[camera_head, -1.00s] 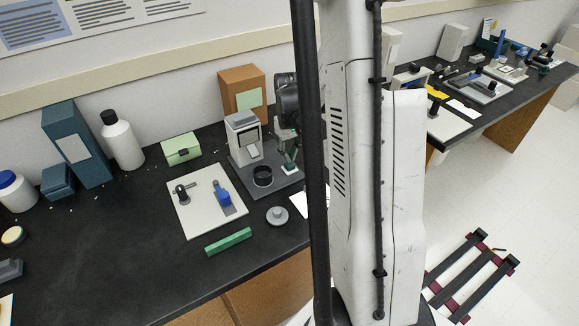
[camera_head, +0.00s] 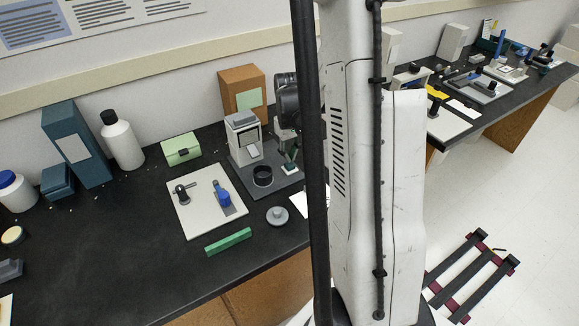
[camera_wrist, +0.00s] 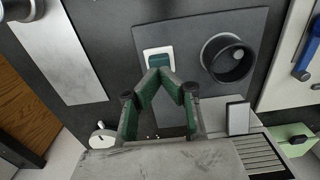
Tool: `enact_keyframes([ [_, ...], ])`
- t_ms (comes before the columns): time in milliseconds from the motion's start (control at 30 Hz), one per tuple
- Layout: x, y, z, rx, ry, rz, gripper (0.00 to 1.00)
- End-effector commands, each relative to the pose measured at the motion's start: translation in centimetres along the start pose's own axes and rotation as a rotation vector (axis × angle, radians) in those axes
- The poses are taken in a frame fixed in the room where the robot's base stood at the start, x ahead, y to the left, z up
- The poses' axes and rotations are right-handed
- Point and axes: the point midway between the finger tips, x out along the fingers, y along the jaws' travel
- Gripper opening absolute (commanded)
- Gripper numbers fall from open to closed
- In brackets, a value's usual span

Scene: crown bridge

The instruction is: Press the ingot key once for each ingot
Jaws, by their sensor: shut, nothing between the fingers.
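A teal key on a white base (camera_wrist: 158,58) sits on a dark grey plate (camera_wrist: 192,33) in the wrist view. My gripper (camera_wrist: 161,76) is shut and empty, its green fingers meeting at the key's near edge. I cannot tell whether the tips touch it. In the head view my gripper (camera_head: 291,150) is small and partly hidden beside the grey-white machine (camera_head: 244,136), above the right part of the plate (camera_head: 263,184). A black round cup (camera_wrist: 228,57) stands right of the key; it also shows in the head view (camera_head: 262,175). I cannot identify any ingot.
A white board (camera_head: 202,215) with a black handle and a blue lever lies left of the plate. A green bar (camera_head: 228,242) and a grey knobbed disc (camera_head: 277,216) lie in front. A green box (camera_head: 181,149) and orange-brown box (camera_head: 242,92) stand behind.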

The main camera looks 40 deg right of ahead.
Motion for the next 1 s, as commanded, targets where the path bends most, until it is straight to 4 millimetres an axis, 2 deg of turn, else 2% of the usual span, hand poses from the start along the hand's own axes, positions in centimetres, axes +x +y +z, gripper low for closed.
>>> enact_keyframes([
  [800, 2.1, 0.0, 0.0, 0.000, 0.000, 0.000, 0.00],
  [1000, 2.1, 0.0, 0.0, 0.000, 0.000, 0.000, 0.00],
])
